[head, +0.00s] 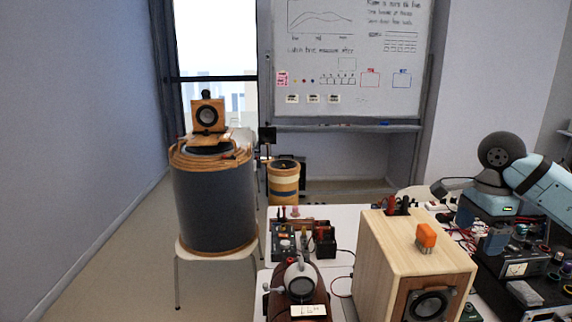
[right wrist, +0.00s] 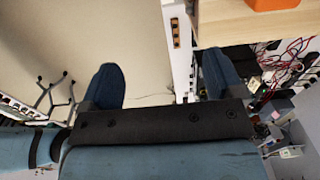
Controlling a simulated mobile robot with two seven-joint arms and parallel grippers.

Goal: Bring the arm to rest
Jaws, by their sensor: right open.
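My right arm (head: 545,183) comes in from the right edge of the head view, with a dark round joint and light-blue links. My right gripper (head: 443,187) shows small at its left end, above the back of the cluttered table. In the right wrist view the gripper (right wrist: 162,76) has two blue fingers spread wide apart, with nothing between them but floor and the table's edge further off. A pale wooden speaker box (head: 385,255) with an orange block (head: 426,236) on top stands below and left of the arm. My left gripper is not in view.
A dark drum (head: 212,205) with a small speaker (head: 208,116) on top stands left. Floor at the lower left is clear.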

